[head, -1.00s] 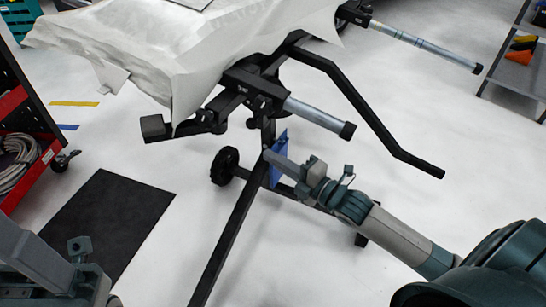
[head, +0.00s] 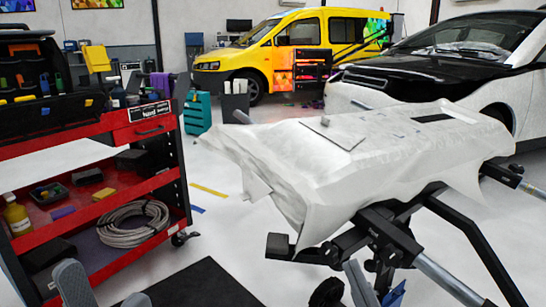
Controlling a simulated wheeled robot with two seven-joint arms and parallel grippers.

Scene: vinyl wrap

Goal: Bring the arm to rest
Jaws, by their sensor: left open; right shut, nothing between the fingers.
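My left gripper (head: 104,294) is at the bottom left edge, in front of the red cart. Its two grey fingertips stand apart with nothing between them, so it is open. My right gripper (head: 358,285) shows only as grey fingers at the bottom edge, below the black stand. It is shut, with no object between the fingers. A small blue piece (head: 394,293) shows just right of it, partly cut off by the frame; whether they touch I cannot tell. The rest of both arms is out of view.
A stand (head: 385,240) carries a panel draped in white film (head: 400,150). A red tool cart (head: 110,215) with a coiled hose (head: 133,224) is at left. A black mat (head: 205,288) lies on the floor. A yellow van (head: 300,50) and another car (head: 450,50) are behind.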

